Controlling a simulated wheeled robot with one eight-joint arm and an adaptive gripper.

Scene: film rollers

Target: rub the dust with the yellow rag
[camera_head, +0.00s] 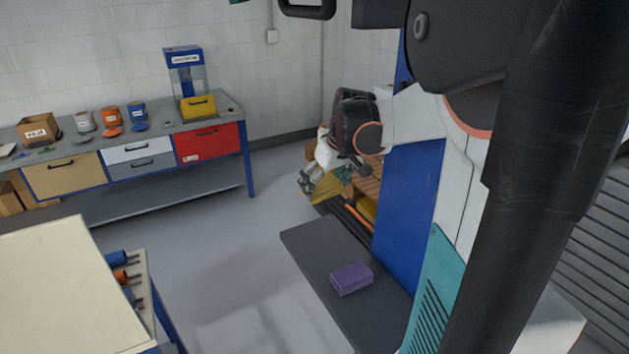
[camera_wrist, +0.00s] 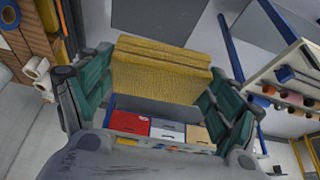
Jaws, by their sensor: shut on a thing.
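The yellow rag (camera_wrist: 160,75) is held between the two teal fingers of my gripper (camera_wrist: 162,62) in the wrist view. It looks folded into a few layers. In the head view, my gripper (camera_head: 318,178) is right of centre, above the floor beyond the dark grey surface, with the yellow rag (camera_head: 328,187) hanging at its fingers. My gripper is shut on the rag. I cannot make out any dust in either view.
A dark grey surface (camera_head: 310,258) bears a purple block (camera_head: 351,278). A blue panel (camera_head: 408,205) stands beside it. The workbench (camera_head: 215,113) holds cans and a yellow box (camera_head: 198,107). A cream-topped table (camera_head: 50,285) is front left. Open floor lies between.

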